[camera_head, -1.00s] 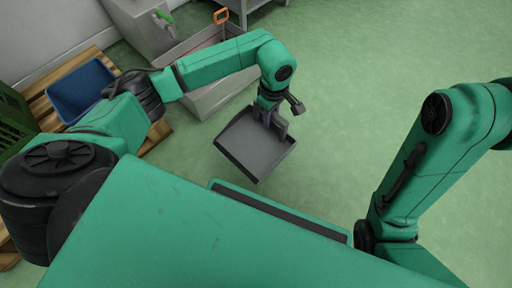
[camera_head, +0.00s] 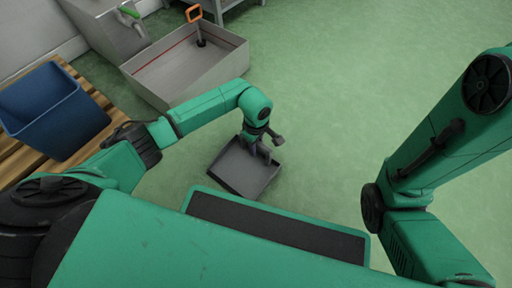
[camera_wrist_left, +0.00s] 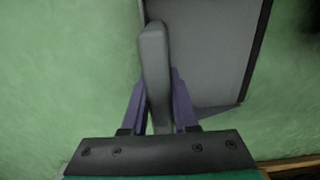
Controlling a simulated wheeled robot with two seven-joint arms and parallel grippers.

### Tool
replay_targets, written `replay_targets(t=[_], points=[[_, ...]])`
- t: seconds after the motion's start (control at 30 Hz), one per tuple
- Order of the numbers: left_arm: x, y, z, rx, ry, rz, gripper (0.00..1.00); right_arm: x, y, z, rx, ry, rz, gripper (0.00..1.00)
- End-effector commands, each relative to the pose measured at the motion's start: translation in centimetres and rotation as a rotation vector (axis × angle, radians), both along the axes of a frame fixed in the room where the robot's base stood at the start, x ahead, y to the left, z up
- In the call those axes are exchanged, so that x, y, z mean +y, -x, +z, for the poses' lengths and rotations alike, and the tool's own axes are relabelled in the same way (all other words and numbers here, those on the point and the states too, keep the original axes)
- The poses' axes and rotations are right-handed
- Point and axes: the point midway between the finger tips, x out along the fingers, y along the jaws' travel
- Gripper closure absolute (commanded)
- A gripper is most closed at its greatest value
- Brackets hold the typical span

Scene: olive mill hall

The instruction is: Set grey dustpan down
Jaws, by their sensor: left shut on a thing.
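The grey dustpan (camera_head: 243,170) shows in the head view just beyond my base, over the green floor. My left gripper (camera_head: 262,147) is shut on its handle. In the left wrist view the two purple fingers of the left gripper (camera_wrist_left: 159,100) close on the handle from both sides, and the dustpan's flat pan (camera_wrist_left: 208,55) extends to the upper right. I cannot tell whether the pan touches the floor. My right arm is at the right of the head view; its gripper is out of frame.
A grey metal bin (camera_head: 186,68) with an orange-handled tool (camera_head: 195,16) stands beyond the left arm. A blue crate (camera_head: 52,108) sits on a wooden pallet (camera_head: 93,93) at the left. A grey sink unit (camera_head: 108,32) is at the back left. The green floor (camera_head: 320,90) is open to the right.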

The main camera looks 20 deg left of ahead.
Motion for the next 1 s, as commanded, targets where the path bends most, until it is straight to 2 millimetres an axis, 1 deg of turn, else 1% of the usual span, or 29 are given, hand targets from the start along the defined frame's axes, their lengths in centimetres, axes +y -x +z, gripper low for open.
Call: replay_targets(t=[0.17, 0.2, 0.23, 0.27, 0.57, 0.67, 0.77, 0.9, 1.0], points=[[0.0, 0.0, -0.3, -0.001, 0.000, 0.001, 1.00, 0.0, 0.1, -0.3, -0.002, 0.000, 0.000, 0.50], [0.0, 0.0, -0.2, 0.000, 0.000, 0.001, 0.61, 0.0, 0.1, -0.2, -0.002, 0.000, 0.000, 0.50], [0.0, 0.0, -0.2, 0.000, 0.000, 0.001, 0.50, 0.0, 0.1, -0.2, -0.002, 0.000, 0.000, 0.50], [0.0, 0.0, -0.2, 0.000, 0.000, 0.001, 0.43, 0.0, 0.1, -0.2, -0.002, 0.000, 0.000, 0.50], [0.0, 0.0, -0.1, 0.000, 0.000, 0.001, 0.43, 0.0, 0.1, -0.1, -0.002, 0.000, 0.000, 0.50], [0.0, 0.0, 0.8, 0.000, 0.000, 0.000, 0.43, 0.0, 0.1, 0.6, -0.002, 0.000, 0.000, 0.50], [0.1, -0.1, 2.7, -0.001, -0.001, 0.001, 0.43, 0.0, 0.1, 2.1, -0.002, 0.000, 0.000, 0.50], [0.0, -0.1, 6.3, -0.002, 0.000, -0.001, 0.43, 0.0, 0.0, 4.6, -0.001, -0.001, 0.001, 0.50], [0.1, -0.1, 8.8, -0.002, -0.001, 0.000, 0.43, 0.0, -0.3, 6.1, 0.005, -0.001, 0.001, 0.50]])
